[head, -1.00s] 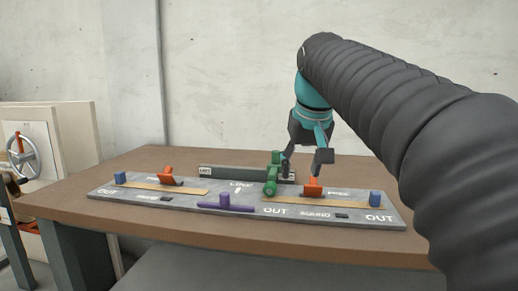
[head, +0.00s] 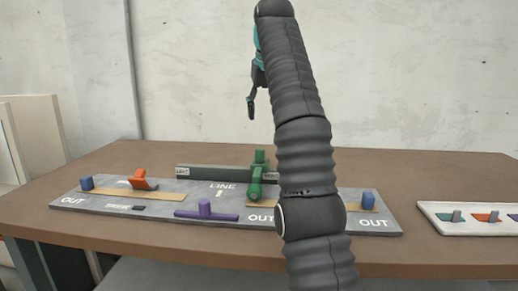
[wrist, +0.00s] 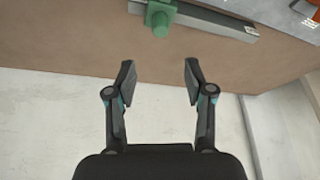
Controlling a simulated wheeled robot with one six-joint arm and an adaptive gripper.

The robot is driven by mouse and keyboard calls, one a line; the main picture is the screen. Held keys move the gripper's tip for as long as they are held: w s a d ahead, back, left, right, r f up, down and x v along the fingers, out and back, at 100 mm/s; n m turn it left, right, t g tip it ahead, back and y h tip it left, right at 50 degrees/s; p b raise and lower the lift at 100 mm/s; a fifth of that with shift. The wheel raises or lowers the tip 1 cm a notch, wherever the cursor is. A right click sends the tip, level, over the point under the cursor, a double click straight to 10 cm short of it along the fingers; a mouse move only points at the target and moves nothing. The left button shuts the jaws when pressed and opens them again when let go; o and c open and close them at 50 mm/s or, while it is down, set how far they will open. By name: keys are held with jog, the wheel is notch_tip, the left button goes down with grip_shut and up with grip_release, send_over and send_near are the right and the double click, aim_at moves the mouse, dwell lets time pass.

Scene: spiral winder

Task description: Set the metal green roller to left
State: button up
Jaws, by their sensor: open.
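The green roller (head: 256,180) sits at the right end of a dark grey rail with a label on its left end (head: 215,173), in the middle of the board. It has a short upright part and a cylinder pointing to the front. In the wrist view the green roller (wrist: 160,16) shows at the top edge, beyond my fingertips. My gripper (head: 251,106) is raised above and behind the board, partly hidden by my arm. In the wrist view my gripper (wrist: 158,72) is open and empty, with its fingers apart and not touching the roller.
A white tray (head: 465,225) lies at the right. Bare brown table (head: 400,175) lies behind.

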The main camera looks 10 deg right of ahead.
aim_at(260, 149)
jog(key=shift+w, duration=0.1)
jog(key=x, duration=1.3)
jog(key=shift+f, duration=0.3)
grip_shut()
